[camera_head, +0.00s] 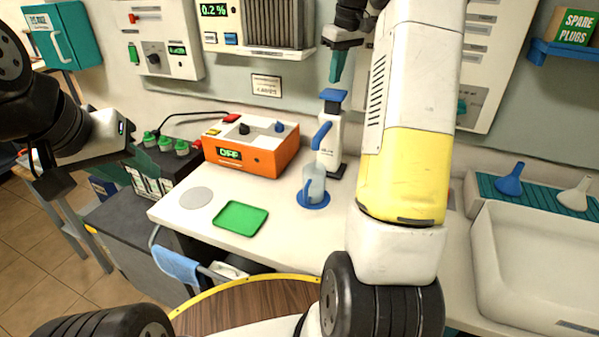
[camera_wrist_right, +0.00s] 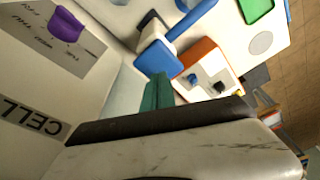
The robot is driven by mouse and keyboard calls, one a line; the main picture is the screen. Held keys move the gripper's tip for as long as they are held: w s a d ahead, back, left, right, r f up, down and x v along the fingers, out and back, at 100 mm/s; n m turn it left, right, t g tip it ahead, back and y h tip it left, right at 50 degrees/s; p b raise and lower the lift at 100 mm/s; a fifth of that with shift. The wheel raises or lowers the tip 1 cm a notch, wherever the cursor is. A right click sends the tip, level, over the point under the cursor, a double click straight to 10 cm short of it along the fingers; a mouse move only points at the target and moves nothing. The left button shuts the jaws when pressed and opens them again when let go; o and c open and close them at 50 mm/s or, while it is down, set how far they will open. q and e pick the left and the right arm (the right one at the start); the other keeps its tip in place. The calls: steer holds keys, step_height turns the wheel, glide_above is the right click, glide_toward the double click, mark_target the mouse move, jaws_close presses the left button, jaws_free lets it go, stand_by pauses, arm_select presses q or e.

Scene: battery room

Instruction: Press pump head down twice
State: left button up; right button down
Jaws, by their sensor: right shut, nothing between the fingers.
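A white pump bottle (camera_head: 330,135) stands upright at the back of the white counter. Its flat blue pump head (camera_head: 334,96) is on top, and a blue spout (camera_head: 321,135) points toward the front. My right gripper (camera_head: 337,68) is shut and empty, pointing down just above the pump head, seemingly apart from it. In the right wrist view its teal fingers (camera_wrist_right: 157,92) are close to the blue pump head (camera_wrist_right: 157,57).
An orange unit reading OFF (camera_head: 263,157) stands left of the bottle. A green tray (camera_head: 240,218) and a grey disc (camera_head: 196,197) lie in front. A battery with green caps (camera_head: 160,165) is near my left gripper. Wall units are behind; a sink (camera_head: 535,265) is at the right.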

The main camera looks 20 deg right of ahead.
step_height(320, 180, up, 5)
steer(key=shift+r, duration=0.1)
stand_by(0.3)
steer(key=s+a+r+m+t, duration=0.1)
steer(key=s+a, duration=0.4)
steer(key=s, duration=0.3)
steer(key=s+a+r+m+t, duration=0.1)
steer(key=s+a, duration=0.5)
steer(key=s, duration=0.2)
steer(key=s+a+f+m+t, duration=0.1)
steer(key=s+a+f, duration=0.2)
steer(key=s, duration=0.5)
steer(key=s+a+f+m+t+y, duration=0.1)
steer(key=s+a+f, duration=0.2)
steer(key=s+f, duration=0.3)
steer(key=shift+s, duration=0.95)
